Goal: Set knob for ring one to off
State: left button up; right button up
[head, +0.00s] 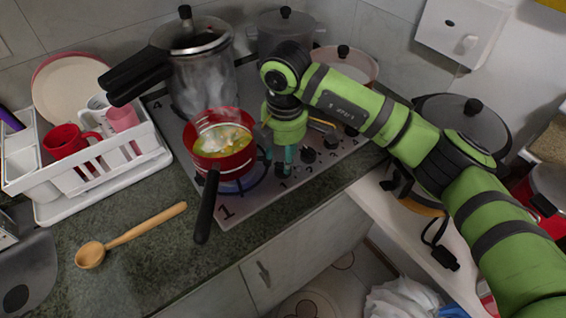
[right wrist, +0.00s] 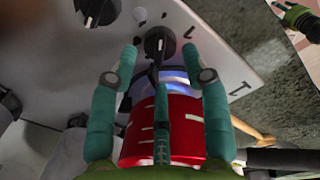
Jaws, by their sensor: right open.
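The red pot (head: 222,158) with food in it sits on ring one of the stove, by the large printed 1 (head: 227,212). A bluish glow shows under the pot in both views. My right gripper (head: 279,160) is above the front row of knobs, pointing down. In the right wrist view its teal fingers (right wrist: 160,50) are spread, with the black knob for ring one (right wrist: 158,42) between the tips. I cannot tell whether they touch it. The same knob shows partly behind the fingers in the head view (head: 283,170). My left gripper is not seen.
More knobs (head: 308,155) line the stove front to the right. A steaming pressure cooker (head: 200,80) stands behind the red pot, whose black handle (head: 207,205) juts over the counter. A wooden spoon (head: 130,236) and a white dish rack (head: 150,140) are at left.

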aim_at(283, 163)
notch_tip(283, 163, down, 3)
jog(key=shift+f+p, duration=0.15)
jog(key=shift+p, duration=0.3)
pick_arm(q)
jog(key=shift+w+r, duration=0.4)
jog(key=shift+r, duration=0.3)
pick_arm(e)
jog(key=shift+w+f, duration=0.1)
jog(key=shift+f, duration=0.3)
jog(key=shift+a, duration=0.1)
jog(key=c, duration=0.9)
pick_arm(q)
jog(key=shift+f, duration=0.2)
